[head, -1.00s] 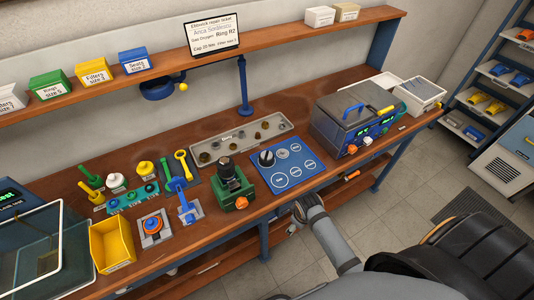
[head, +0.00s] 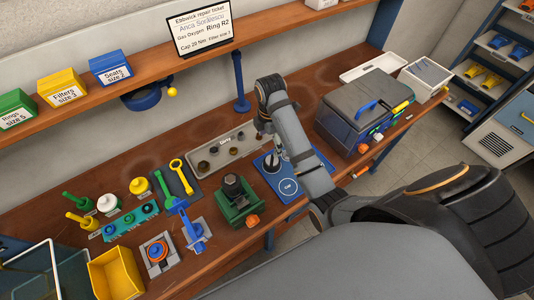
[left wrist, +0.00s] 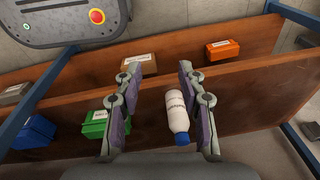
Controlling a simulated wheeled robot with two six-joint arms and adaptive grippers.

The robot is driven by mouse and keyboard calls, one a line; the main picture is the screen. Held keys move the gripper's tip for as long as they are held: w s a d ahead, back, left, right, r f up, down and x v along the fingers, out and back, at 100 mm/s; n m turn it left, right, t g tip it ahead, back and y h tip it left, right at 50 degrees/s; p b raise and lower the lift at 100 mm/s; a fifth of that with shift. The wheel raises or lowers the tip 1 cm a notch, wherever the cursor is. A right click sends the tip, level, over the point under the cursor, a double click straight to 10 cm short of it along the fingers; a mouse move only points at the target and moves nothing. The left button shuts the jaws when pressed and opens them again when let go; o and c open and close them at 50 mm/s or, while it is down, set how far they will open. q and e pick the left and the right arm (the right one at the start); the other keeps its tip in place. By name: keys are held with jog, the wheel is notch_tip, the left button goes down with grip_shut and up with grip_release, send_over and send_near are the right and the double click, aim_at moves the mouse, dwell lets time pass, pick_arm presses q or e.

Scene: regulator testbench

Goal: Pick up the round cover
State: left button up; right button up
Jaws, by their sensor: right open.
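A blue mat (head: 290,187) with printed circles lies right of the green fixture (head: 238,200). A dark round piece (head: 271,162) stands on its left part, partly hidden by my right arm; I cannot tell if it is the round cover. My right gripper (head: 262,132) is open, above the back of the bench near the metal parts tray, its fingers small and partly hidden.
The grey parts tray (head: 230,150) holds several small round parts behind the mat. A grey machine box (head: 362,110) stands to the right. Tools and a yellow bin (head: 115,275) are at left. A white bottle (left wrist: 176,112) is on the shelf in the left wrist view.

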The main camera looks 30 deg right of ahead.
aim_at(272, 162)
jog(key=f+b, duration=0.1)
jog(key=s+f+b, duration=0.1)
jog(key=f+b, duration=0.1)
jog(key=shift+s+f+b, duration=0.1)
jog(key=shift+s+b, duration=0.15)
jog(key=shift+b, duration=0.05)
jog(key=shift+w+f+b, duration=0.25)
jog(key=shift+f+b, duration=0.7)
jog(key=shift+f, duration=0.15)
jog(key=shift+f+b, duration=0.45)
jog(key=shift+f, duration=0.1)
jog(key=f+b, duration=0.1)
jog(key=f, duration=0.1)
jog(key=f+b, duration=0.1)
jog(key=b, duration=0.1)
jog(key=shift+s+f, duration=0.4)
jog(key=shift+w, duration=0.1)
jog(key=shift+r, duration=0.1)
jog(key=c, duration=0.5)
pick_arm(q)
notch_tip(272, 162, down, 9)
jog(key=s, duration=0.2)
jog(key=shift+s+f, duration=0.2)
pick_arm(e)
jog(key=c, duration=0.7)
